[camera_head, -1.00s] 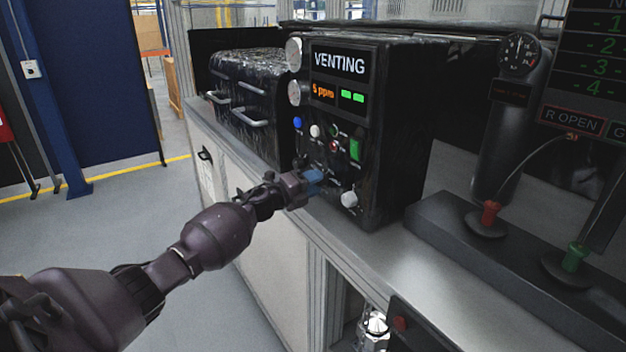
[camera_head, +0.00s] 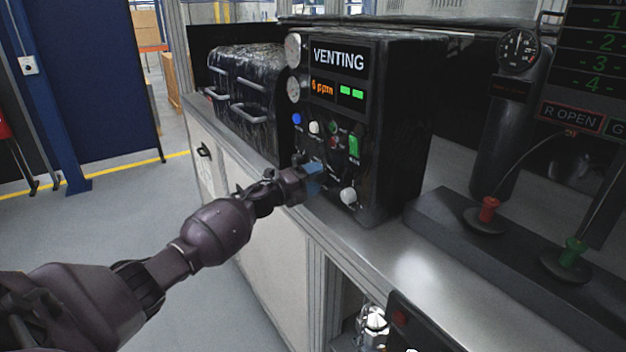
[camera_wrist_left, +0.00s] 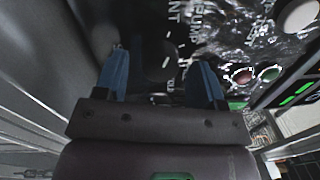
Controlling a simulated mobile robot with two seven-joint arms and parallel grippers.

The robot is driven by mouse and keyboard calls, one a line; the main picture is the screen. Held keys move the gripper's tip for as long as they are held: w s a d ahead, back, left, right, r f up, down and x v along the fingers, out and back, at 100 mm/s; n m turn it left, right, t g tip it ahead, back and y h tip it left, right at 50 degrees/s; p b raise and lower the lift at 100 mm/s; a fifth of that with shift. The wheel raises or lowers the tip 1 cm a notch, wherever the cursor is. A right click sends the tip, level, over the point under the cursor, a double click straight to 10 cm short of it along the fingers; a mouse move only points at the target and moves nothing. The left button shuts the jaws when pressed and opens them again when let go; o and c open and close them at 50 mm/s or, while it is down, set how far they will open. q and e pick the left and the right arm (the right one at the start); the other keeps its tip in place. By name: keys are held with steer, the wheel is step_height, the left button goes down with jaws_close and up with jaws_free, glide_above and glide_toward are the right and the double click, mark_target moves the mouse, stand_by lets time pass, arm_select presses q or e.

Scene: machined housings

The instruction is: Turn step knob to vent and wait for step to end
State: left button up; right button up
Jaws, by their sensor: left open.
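The black control box (camera_head: 395,130) stands on the bench with its display (camera_head: 339,60) reading "VENTING". Below, the display shows an orange ppm figure and two green bars. My left gripper (camera_head: 315,180), with blue fingers, is at the lower left of the panel. In the left wrist view the fingers of my left gripper (camera_wrist_left: 160,78) are open, on either side of a dark round knob (camera_wrist_left: 160,62) with printed marks and words like "PUMP" around it. I cannot tell whether they touch it. The knob is hidden by the gripper in the head view. My right gripper is not in view.
A white knob (camera_head: 348,196), a green rocker (camera_head: 354,146) and small buttons share the panel. A black lidded chamber with handles (camera_head: 250,90) stands left of the box. At right are a gauge (camera_head: 517,50) and red (camera_head: 489,209) and green (camera_head: 575,252) fittings. The bench front is clear.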

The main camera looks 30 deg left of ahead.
arm_select(q)
steer(key=v, duration=1)
steer(key=shift+s+a+b, duration=0.2)
steer(key=shift+s+b, duration=0.1)
steer(key=shift+s, duration=0.05)
steer(key=s+d+f+n+g+y, duration=0.1)
steer(key=s+d+f+n+y, duration=0.75)
steer(key=f+n, duration=0.7)
steer(key=s+d+f+n+g, duration=0.1)
steer(key=s+d+f+n, duration=0.1)
steer(key=s, duration=0.4)
steer(key=s+d+f+n+g+h, duration=0.1)
steer(key=s+d+f+n+g, duration=0.1)
steer(key=s+d+f, duration=0.3)
steer(key=s+d+f+n+g, duration=0.1)
steer(key=s+d+f+n, duration=0.2)
steer(key=s, duration=0.6)
steer(key=shift+s+d+f+n+g, duration=0.15)
steer(key=shift+d+f+n+g, duration=0.2)
steer(key=shift+d+n, duration=0.55)
